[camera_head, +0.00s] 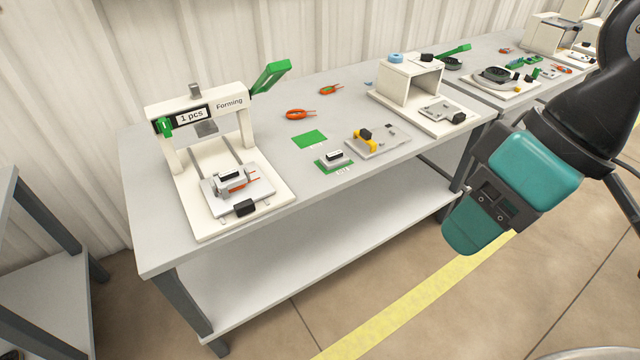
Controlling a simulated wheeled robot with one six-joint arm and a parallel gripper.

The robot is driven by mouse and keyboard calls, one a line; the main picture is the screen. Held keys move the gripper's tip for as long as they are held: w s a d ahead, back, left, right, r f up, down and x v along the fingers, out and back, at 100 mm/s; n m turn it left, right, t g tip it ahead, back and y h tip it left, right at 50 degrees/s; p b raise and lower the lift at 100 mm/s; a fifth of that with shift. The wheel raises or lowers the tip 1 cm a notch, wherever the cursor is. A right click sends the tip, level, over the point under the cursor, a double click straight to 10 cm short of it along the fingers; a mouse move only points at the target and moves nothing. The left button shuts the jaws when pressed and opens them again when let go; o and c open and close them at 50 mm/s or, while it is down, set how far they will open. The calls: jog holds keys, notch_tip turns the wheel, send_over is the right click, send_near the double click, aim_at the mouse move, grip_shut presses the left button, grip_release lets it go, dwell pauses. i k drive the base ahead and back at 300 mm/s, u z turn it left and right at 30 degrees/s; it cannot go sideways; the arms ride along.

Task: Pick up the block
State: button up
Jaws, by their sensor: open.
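Two small grey blocks with black tops could be the block. One block (334,157) sits on a small green mat near the table's front edge. The other block (230,177) sits on the plate of the white forming press (180,195), with orange-red wire ends beside it. My gripper (492,202), teal and black, hangs at the right in front of the table, well apart from both blocks. It is open, and no object shows in it.
The grey table (270,200) has a lower shelf. A yellow-clamped fixture (378,141) stands right of the mat block, and a white box-shaped station (408,85) behind it. Orange-handled tools (300,114) lie at the back. An empty green mat (310,139) is behind the mat block.

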aim_at(234, 177)
jog(key=z, duration=0.35)
jog(key=k, duration=0.55)
jog(key=z, duration=0.5)
jog(key=i, duration=1.05)
jog(key=u, duration=0.8)
jog(key=i, duration=0.65)
jog(key=u, duration=1.3)
jog(key=i, duration=0.45)
jog(key=u, duration=0.4)
